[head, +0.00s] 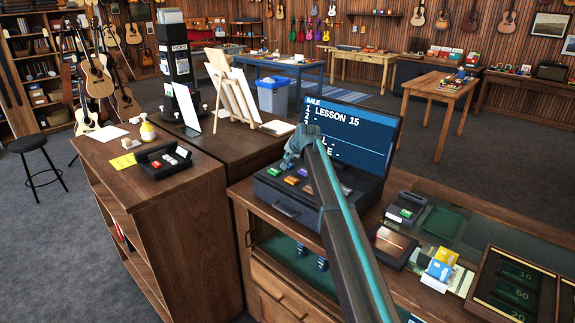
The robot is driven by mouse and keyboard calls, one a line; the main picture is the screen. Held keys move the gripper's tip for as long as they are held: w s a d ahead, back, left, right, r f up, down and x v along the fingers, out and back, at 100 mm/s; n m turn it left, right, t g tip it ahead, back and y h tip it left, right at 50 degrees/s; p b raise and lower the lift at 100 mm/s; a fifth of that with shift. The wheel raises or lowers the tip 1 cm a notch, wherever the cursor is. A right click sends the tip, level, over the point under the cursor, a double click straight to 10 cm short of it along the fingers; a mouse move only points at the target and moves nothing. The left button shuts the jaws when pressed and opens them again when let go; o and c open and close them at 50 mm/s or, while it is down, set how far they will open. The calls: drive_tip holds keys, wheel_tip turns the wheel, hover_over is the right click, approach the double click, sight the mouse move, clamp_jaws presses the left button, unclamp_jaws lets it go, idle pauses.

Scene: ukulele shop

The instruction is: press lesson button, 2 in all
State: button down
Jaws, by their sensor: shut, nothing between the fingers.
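The dark sales register (284,208) stands on the wooden counter, its blue screen (349,132) raised at the back. The screen reads SALE, with "1 LESSON 15" on the first line and a dash on the second; my arm covers part of the lower lines. Several small coloured buttons sit on the register's top, including an orange one (291,180). Their labels are too small to read, so I cannot tell which is the lesson button. My gripper (288,163) is shut and empty, over the back left of the buttons. Whether it touches one is unclear.
A card terminal (406,208), a brown tray (392,246) and yellow and blue cards (440,265) lie right of the register. A cash tray (516,287) is at the far right. A small easel (234,95) and a box of small items (165,160) stand left.

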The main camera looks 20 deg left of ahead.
drive_tip(key=shift+f, duration=0.1)
drive_tip(key=shift+f, duration=0.35)
drive_tip(key=shift+f+b, duration=0.45)
drive_tip(key=shift+b, duration=0.05)
idle(1.0)
idle(0.3)
drive_tip(key=shift+r, duration=0.9)
drive_tip(key=shift+r+p, duration=0.15)
drive_tip(key=shift+p, duration=0.15)
drive_tip(key=shift+r+p, duration=0.7)
drive_tip(key=shift+r, duration=1.65)
